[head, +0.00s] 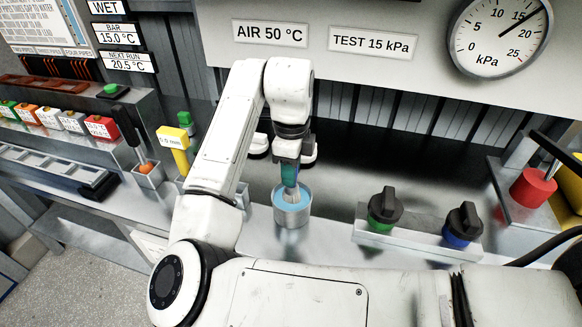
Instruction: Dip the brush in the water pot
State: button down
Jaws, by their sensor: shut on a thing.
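The water pot (291,216) is a small round metal cup with light blue water in it, standing on the steel counter near the middle of the head view. The brush (289,174) has a teal handle and hangs upright, bristles down. Its pale lower end is at the pot's opening and appears to be in the water. How deep it reaches is hard to tell. My gripper (289,160) is above the pot, shut on the brush's handle. My arm comes in from the front and partly hides the counter left of the pot.
Green and blue knobs (385,209) stand on a block right of the pot. A red cylinder (533,187) stands farther right.

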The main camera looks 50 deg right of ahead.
jog(key=shift+f+b, duration=0.45)
jog(key=shift+f, duration=0.4)
jog(key=shift+r, duration=0.1)
dwell(0.9)
jog(key=shift+r+p, duration=4.45)
jog(key=shift+r, duration=1.1)
